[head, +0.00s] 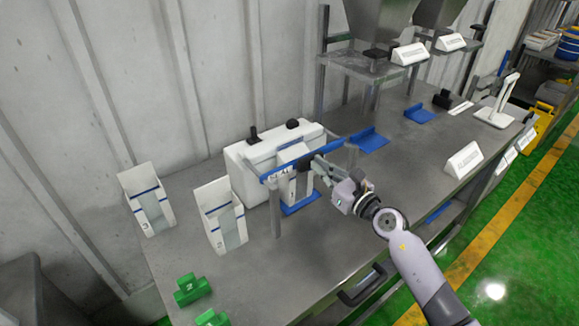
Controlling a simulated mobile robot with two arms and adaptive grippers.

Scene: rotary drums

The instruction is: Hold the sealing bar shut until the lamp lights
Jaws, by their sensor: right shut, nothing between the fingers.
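The white sealing machine (250,165) stands on the steel table near the wall, with two black knob-like parts on top. A long blue bar (275,171), apparently the sealing bar, runs across its front. A white piece (293,192) stands below the bar, partly covered, on a blue base (301,205). No lit lamp can be made out. My left gripper is not in view.
Two white holders with blue bands, one at the far left (147,200) and one nearer (220,215), stand left of the machine. Green blocks (191,289) lie at the front left. A steel stand (357,66) with hoppers is behind. The table's front left middle is clear.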

